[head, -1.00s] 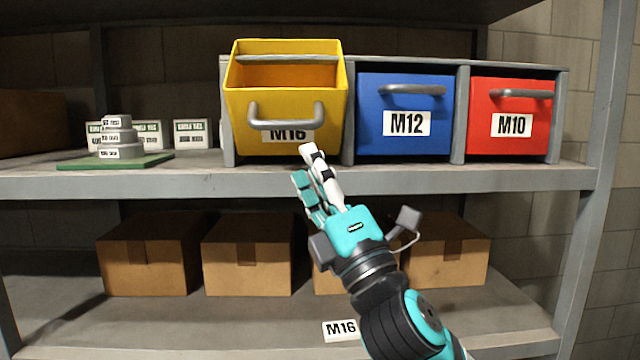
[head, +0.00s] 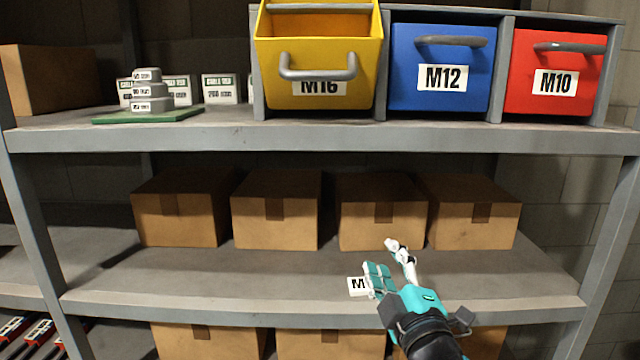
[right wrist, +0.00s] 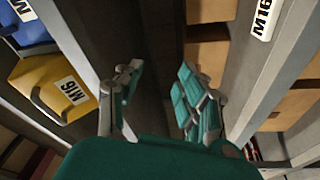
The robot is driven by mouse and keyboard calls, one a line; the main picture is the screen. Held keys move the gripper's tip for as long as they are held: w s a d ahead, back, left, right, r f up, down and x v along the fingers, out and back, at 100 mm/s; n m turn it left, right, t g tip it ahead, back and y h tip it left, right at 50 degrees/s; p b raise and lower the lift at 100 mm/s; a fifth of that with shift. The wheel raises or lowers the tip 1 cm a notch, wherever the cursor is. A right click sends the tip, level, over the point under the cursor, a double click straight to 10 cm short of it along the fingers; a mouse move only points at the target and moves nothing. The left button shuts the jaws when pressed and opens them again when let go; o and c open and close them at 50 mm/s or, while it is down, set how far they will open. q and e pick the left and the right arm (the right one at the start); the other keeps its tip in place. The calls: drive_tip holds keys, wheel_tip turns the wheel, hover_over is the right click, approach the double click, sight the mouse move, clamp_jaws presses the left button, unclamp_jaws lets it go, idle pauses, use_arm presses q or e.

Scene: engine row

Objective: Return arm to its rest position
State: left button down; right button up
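My right gripper (head: 384,262) is in front of the lower shelf in the head view, below the drawers and apart from them. In the right wrist view its two fingers (right wrist: 160,98) stand apart with nothing between them, so it is open and empty. The yellow M16 drawer (head: 330,62) is pulled out and tilted, its open top showing. It also shows in the right wrist view (right wrist: 50,85). My left gripper is in neither view.
The blue M12 drawer (head: 441,67) and red M10 drawer (head: 557,72) are shut. Several cardboard boxes (head: 276,208) stand on the lower shelf (head: 230,285). An M16 label (head: 358,286) is on that shelf's front edge. Grey stacked weights (head: 147,92) stand on a green board (head: 110,118).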

drive_tip(key=s+d+f+m+g+h, duration=0.1)
drive_tip(key=s+d+f+m+g, duration=0.2)
drive_tip(key=s+f, duration=0.5)
drive_tip(key=s+d+f+m+g+h, duration=0.15)
drive_tip(key=s+f+m+g, duration=0.25)
drive_tip(key=f, duration=0.8)
drive_tip(key=s+d+f+m+g, duration=0.35)
drive_tip(key=s+f, duration=0.25)
drive_tip(key=f, duration=0.5)
drive_tip(key=s+d+f+m+g, duration=0.1)
drive_tip(key=s+f+m+g, duration=0.35)
drive_tip(key=s, duration=0.85)
wheel_tip(320, 180, down, 26)
drive_tip(key=n+g, duration=0.2)
drive_tip(key=s+d+f+g, duration=0.1)
drive_tip(key=s+d+f, duration=0.2)
drive_tip(key=s+f, duration=1.4)
drive_tip(key=shift+f, duration=0.55)
